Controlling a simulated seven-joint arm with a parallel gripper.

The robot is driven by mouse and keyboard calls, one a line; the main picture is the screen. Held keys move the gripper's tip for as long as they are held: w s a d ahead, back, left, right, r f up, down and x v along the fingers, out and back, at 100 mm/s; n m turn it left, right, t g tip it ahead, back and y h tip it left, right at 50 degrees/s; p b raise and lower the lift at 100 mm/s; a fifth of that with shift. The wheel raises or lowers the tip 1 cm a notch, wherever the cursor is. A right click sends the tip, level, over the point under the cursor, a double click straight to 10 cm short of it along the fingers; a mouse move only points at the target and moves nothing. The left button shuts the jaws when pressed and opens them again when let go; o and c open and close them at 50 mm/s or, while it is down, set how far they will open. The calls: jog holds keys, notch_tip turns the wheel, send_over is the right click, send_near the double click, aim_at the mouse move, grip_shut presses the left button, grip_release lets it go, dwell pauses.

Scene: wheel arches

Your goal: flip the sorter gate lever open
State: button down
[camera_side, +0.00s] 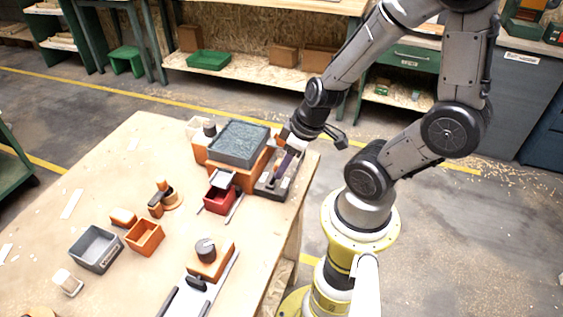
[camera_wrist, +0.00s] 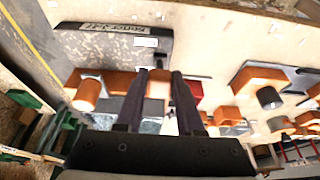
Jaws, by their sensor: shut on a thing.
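The sorter is an orange body (camera_side: 213,158) with a grey hopper (camera_side: 238,143) on top, at the table's back right corner. A dark grey base (camera_side: 268,191) adjoins its right side; in the wrist view a dark grey plate (camera_wrist: 90,45) carries a partly readable "Sorter" label. My gripper (camera_side: 280,172) points down over this grey part. In the wrist view my gripper (camera_wrist: 159,74) has its two dark fingers on either side of an orange piece (camera_wrist: 159,88) and is shut on it. I cannot tell whether this piece is the gate lever.
A red bin (camera_side: 219,200) stands just in front of the sorter. A grey bin (camera_side: 95,249), an orange bin (camera_side: 145,237) and an orange block with a dark knob (camera_side: 210,262) stand nearer the front. The table's left part is mostly clear. The table's right edge is close to my gripper.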

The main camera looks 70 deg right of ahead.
jog(key=shift+s+t, duration=0.1)
jog(key=shift+t, duration=0.2)
dwell(0.4)
jog(key=c, duration=0.5)
grip_release()
jog(key=v, duration=1.3)
jog(key=shift+s+r, duration=0.15)
jog(key=shift+r, duration=0.2)
